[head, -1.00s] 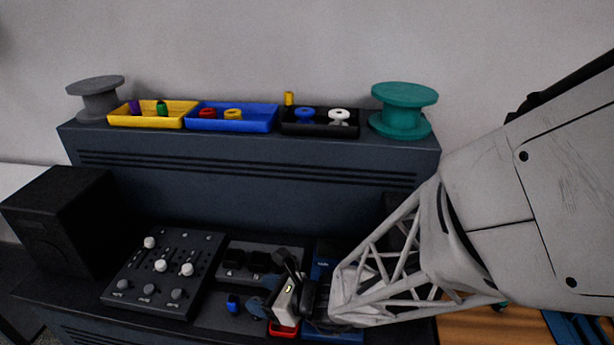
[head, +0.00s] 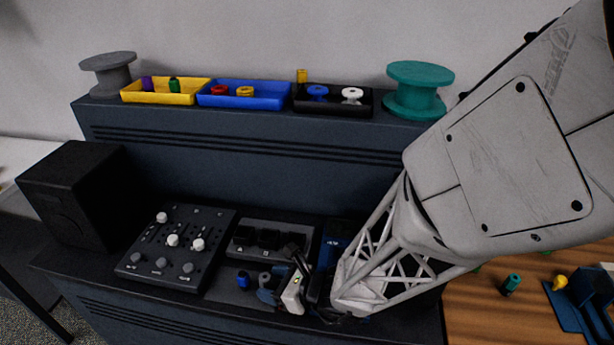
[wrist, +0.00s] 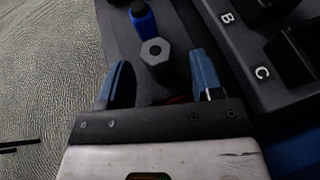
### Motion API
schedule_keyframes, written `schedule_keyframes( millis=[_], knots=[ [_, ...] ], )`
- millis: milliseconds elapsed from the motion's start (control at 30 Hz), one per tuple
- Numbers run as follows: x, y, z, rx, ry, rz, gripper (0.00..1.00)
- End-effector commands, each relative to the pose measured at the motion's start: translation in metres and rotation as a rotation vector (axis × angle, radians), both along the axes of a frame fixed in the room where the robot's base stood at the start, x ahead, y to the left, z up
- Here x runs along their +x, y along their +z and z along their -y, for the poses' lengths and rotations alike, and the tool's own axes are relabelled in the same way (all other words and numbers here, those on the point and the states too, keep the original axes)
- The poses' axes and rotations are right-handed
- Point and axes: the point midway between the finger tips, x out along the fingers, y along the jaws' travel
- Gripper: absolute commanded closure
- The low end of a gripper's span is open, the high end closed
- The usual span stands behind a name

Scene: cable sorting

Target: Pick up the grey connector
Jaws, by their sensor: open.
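The grey connector (wrist: 155,54) is a hexagonal piece with a round hole in its top. In the wrist view it stands on the dark surface between the two blue fingers of my gripper (wrist: 161,66). The fingers are open, with a visible gap on each side of the connector. In the head view my gripper (head: 275,286) is low over the console, and the grey connector (head: 264,278) shows only in part beside the fingers.
A blue connector (wrist: 143,20) stands just beyond the grey one; it also shows in the head view (head: 243,280). A dark block with lettered slots (wrist: 285,60) lies close on the right. A mixer panel (head: 175,250) is to the left. Trays and spools line the shelf behind.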

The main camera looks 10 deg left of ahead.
Motion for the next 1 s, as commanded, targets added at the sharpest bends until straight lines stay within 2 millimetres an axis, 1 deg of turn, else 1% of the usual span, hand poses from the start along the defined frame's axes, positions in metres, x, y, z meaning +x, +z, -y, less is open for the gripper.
schedule_keyframes(
  millis=[100,300,900,933,1000],
  knots=[
    [0.003,-0.004,-0.012,0.000,0.004,0.001,0.40],
    [0.005,-0.009,-0.022,0.000,0.002,0.000,0.40],
    [0.006,-0.009,-0.023,0.000,0.002,0.001,0.40],
    [0.006,-0.009,-0.023,0.000,0.002,0.001,0.44],
    [0.006,-0.009,-0.023,0.000,0.002,0.001,0.54]
  ],
)
